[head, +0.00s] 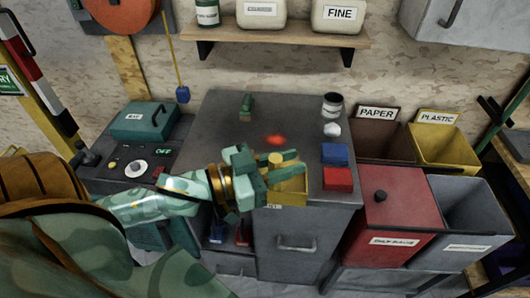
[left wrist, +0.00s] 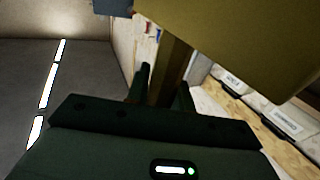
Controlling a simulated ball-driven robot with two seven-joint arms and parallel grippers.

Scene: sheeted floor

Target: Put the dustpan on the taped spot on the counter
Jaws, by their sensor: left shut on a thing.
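The dustpan (head: 290,188) is yellow and hangs at the front edge of the grey counter (head: 225,125) in the head view. My left gripper (head: 284,163) is shut on its handle. In the left wrist view the dustpan's broad yellow pan (left wrist: 240,40) fills the upper right, and its handle (left wrist: 172,75) runs between the fingers of my left gripper (left wrist: 165,85). A blurred red spot (head: 275,140) shows on the countertop just beyond the gripper; I cannot tell whether it is tape. My right gripper is not in view.
Bins (head: 400,215) stand at right. A shelf (head: 270,34) hangs above.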

